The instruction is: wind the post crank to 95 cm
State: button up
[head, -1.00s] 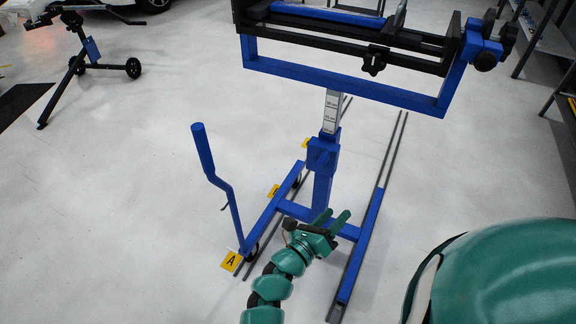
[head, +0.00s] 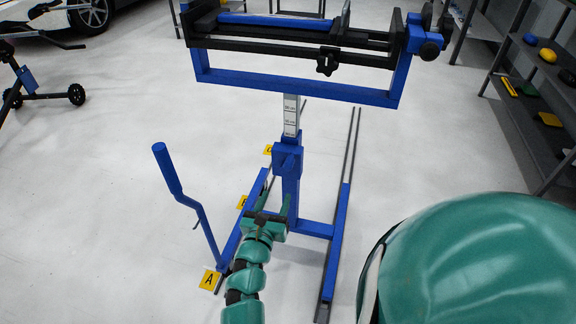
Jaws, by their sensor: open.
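The blue post (head: 290,185) stands upright on a blue base, with a blue collar (head: 288,155) around it. A pale scale strip (head: 290,115) with dark marks shows above the collar; its figures are too small to read surely. I cannot make out a crank on the post; my gripper may hide part of it. A blue bent handle (head: 178,188) stands at the left of the base. My teal gripper (head: 232,200) is open and empty, in front of the lower post. One finger overlaps the post in the picture; I cannot tell whether it touches.
The post carries a blue frame (head: 300,94) with black rails and a black knob (head: 327,60). Yellow "A" marker (head: 210,280) lies by the base's left front. Dark floor rails (head: 352,145) run behind. Shelves (head: 520,120) stand at right. Open floor lies left.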

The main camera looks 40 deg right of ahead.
aim_at(287, 168)
jog(key=shift+x, duration=6.95)
grip_shut()
